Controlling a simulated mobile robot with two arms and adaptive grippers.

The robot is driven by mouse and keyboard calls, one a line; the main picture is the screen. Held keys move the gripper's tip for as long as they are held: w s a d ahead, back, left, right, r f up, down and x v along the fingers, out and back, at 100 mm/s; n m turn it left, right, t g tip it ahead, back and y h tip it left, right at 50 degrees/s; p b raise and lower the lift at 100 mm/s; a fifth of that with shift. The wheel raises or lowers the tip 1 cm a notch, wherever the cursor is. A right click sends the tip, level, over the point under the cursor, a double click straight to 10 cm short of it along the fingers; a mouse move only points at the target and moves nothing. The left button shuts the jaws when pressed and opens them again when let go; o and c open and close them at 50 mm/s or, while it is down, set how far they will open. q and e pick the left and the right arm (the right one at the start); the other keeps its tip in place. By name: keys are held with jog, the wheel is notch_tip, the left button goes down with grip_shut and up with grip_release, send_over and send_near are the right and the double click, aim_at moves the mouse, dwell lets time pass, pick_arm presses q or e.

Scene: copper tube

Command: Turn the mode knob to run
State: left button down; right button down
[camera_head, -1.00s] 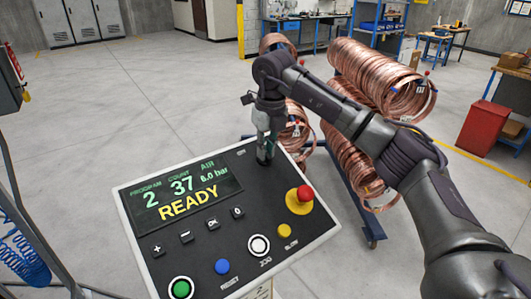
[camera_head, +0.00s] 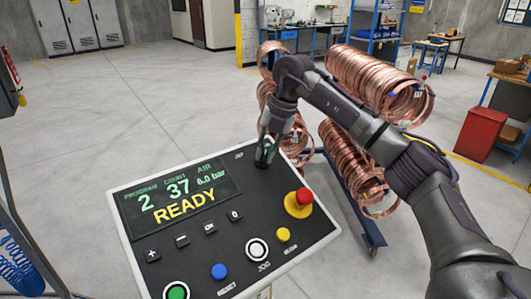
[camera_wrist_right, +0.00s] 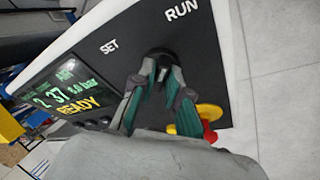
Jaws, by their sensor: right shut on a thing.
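The control panel (camera_head: 128,241) fills the lower left of the head view. Its screen (camera_head: 180,196) reads READY. The black mode knob (camera_wrist_right: 160,54) sits at the panel's upper corner, between the printed words SET (camera_wrist_right: 109,46) and RUN (camera_wrist_right: 181,10) in the wrist view. My right gripper (camera_head: 265,158) is shut on the knob from above; its two green-edged fingers (camera_wrist_right: 161,72) are on either side of it. The fingers cover much of the knob, so I cannot tell clearly which way it points. My left gripper is not in view.
A red emergency button on a yellow base (camera_head: 298,209) stands close to the right of the knob. Green (camera_head: 176,291), blue (camera_head: 218,271), white (camera_head: 257,249) and yellow (camera_head: 283,234) buttons line the near edge. Copper coils (camera_head: 352,160) on a blue-framed rack stand behind.

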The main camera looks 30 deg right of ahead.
dwell(0.3)
jog(key=c, duration=1.2)
grip_release()
jog(key=shift+o, duration=0.2)
jog(key=v, duration=1.2)
jog(key=shift+d, duration=0.15)
